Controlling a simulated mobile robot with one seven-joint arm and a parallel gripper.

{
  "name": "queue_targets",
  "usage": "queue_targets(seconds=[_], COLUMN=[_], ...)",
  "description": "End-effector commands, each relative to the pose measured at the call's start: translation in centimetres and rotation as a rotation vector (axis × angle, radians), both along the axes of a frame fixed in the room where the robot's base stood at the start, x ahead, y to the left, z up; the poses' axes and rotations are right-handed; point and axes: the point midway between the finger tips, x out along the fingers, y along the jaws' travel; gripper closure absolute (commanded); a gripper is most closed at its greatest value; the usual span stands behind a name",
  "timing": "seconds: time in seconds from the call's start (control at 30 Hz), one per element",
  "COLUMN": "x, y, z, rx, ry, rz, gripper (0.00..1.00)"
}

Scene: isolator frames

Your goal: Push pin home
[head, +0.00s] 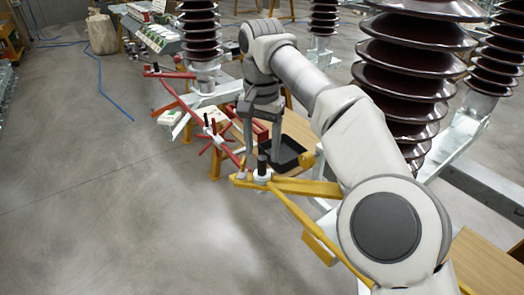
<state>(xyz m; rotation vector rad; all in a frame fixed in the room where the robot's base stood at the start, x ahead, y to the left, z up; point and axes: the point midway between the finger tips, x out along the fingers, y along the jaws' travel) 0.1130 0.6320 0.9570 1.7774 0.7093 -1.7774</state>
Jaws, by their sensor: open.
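My gripper (263,154) points down with its two fingers apart, above the end of a yellow bar (303,187). A dark upright pin-like piece (262,165) stands in a pale round collar (262,178) at that end. The fingertips look close above or behind the dark piece; I cannot tell whether they touch it. I see nothing held between them. A second dark upright piece (207,120) stands to the left, by a red cross-shaped handle (215,138). I cannot tell how deep either piece sits.
A black tray (288,163) rests on a wooden table (300,128) behind the bar. Large brown ribbed insulators (410,75) stand close to my arm at the right. A red bar (178,95) runs toward another insulator (201,35). The grey floor at left is open, with a blue cable (115,105).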

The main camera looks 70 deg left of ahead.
Motion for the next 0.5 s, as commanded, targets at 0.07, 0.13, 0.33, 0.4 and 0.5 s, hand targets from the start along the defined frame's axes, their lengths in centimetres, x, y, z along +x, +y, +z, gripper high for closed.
queue_targets(seconds=[0.07, 0.13, 0.33, 0.4, 0.5], x=[0.0, 0.0, -0.1, 0.0, 0.0], y=[0.0, 0.0, 0.0, 0.0, 0.0], z=[2.3, 3.4, 6.6, 7.7, 9.1], rx=[0.001, 0.001, 0.001, -0.001, -0.001], ry=[0.0, 0.0, 0.001, -0.001, 0.001], rz=[0.0, 0.0, 0.001, -0.001, 0.0], gripper=[0.38, 0.38, 0.38, 0.38, 0.38])
